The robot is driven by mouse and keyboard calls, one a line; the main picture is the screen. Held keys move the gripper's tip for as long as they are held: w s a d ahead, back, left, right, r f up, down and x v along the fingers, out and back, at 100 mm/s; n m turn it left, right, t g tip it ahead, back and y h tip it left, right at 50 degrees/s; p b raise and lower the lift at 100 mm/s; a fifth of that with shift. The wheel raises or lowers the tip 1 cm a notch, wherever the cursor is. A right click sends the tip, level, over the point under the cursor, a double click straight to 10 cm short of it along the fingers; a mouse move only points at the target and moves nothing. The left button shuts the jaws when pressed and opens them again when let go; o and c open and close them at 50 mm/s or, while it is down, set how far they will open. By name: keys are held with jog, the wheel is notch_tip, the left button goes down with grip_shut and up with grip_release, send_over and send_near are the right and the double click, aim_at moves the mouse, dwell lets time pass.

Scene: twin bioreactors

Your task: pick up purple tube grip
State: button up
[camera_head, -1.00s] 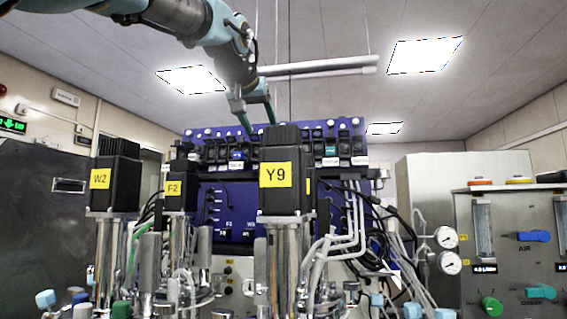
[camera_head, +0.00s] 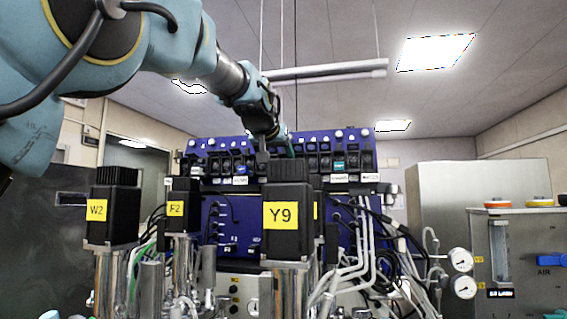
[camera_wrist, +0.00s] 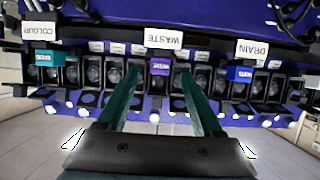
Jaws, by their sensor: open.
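The purple tube grip (camera_wrist: 160,67) sits in the rack by the upside-down WASTE label (camera_wrist: 164,38) in the wrist view. My gripper (camera_wrist: 159,76) is open, with one green finger on each side of the purple grip's place in the picture; I cannot tell how far its tips are from it. Nothing is between the fingers. In the head view my gripper (camera_head: 276,152) is in front of the blue rack (camera_head: 222,200), above the Y9 motor. The purple grip cannot be made out there.
A teal grip (camera_wrist: 48,58) by COLOUR and a blue grip (camera_wrist: 240,74) by DRAIN sit on either side. In the head view the Y9 motor (camera_head: 288,243) stands close in front of the rack.

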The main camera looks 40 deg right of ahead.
jog(key=shift+x, duration=0.8)
jog(key=shift+c, duration=0.3)
grip_shut()
